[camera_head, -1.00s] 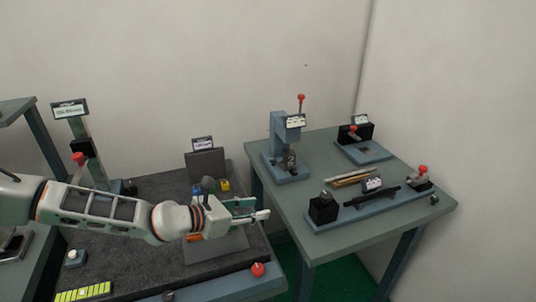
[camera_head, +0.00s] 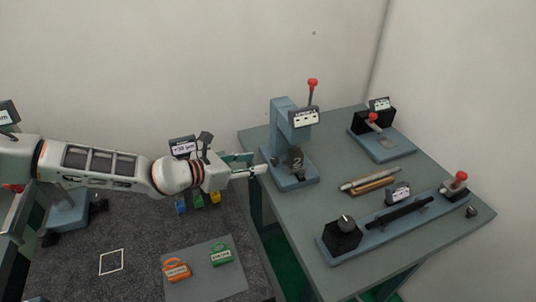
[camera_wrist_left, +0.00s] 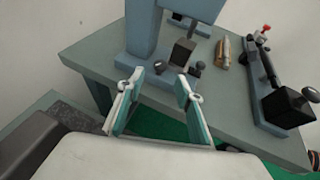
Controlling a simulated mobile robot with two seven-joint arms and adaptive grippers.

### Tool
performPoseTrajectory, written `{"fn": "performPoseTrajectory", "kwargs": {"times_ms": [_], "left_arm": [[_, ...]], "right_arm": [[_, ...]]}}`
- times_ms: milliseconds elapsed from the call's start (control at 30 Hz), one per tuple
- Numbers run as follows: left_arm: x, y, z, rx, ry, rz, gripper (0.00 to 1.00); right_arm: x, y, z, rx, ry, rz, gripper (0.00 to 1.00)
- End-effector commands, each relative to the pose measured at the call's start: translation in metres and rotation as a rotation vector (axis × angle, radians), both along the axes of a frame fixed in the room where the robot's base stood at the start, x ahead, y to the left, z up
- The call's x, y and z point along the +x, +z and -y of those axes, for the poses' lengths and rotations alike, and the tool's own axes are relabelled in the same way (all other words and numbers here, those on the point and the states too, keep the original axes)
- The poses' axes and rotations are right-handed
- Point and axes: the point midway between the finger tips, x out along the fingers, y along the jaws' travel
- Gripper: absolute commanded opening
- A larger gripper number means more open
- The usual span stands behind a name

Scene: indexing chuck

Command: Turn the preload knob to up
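I cannot tell by label which knob is the preload knob. A dark round knob with a pale mark sits on a black box (camera_head: 342,235) at the near end of the long blue base; the black box shows in the left wrist view at right (camera_wrist_left: 288,106). The blue press (camera_head: 284,130) holds a dark block marked 2 (camera_head: 296,158). In the left wrist view, small dark knobs (camera_wrist_left: 198,67) stand on the press base beside the block. My left gripper (camera_head: 262,168) is open and empty, left of the press, its fingers (camera_wrist_left: 160,90) apart. My right gripper is out of view.
The green-grey table (camera_head: 330,190) carries a wooden block with rods (camera_head: 372,186), a red-knobbed fixture (camera_head: 375,125) and a red-topped lever (camera_head: 459,182). A gap over green floor separates bench and table.

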Motion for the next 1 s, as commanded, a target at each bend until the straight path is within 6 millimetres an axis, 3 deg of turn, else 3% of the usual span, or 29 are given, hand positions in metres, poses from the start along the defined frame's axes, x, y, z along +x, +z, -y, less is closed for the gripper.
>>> {"fn": "performPoseTrajectory", "kwargs": {"times_ms": [400,833,1000], "left_arm": [[0.035,-0.023,0.042,0.0,0.0,0.0,0.36],[0.042,-0.026,0.049,-0.001,0.001,0.001,0.36],[0.042,-0.026,0.048,-0.001,0.001,0.001,0.0]], "right_arm": [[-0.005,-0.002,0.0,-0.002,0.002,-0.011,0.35],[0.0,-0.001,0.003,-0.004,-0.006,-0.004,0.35],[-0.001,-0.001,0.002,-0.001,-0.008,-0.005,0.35]]}}
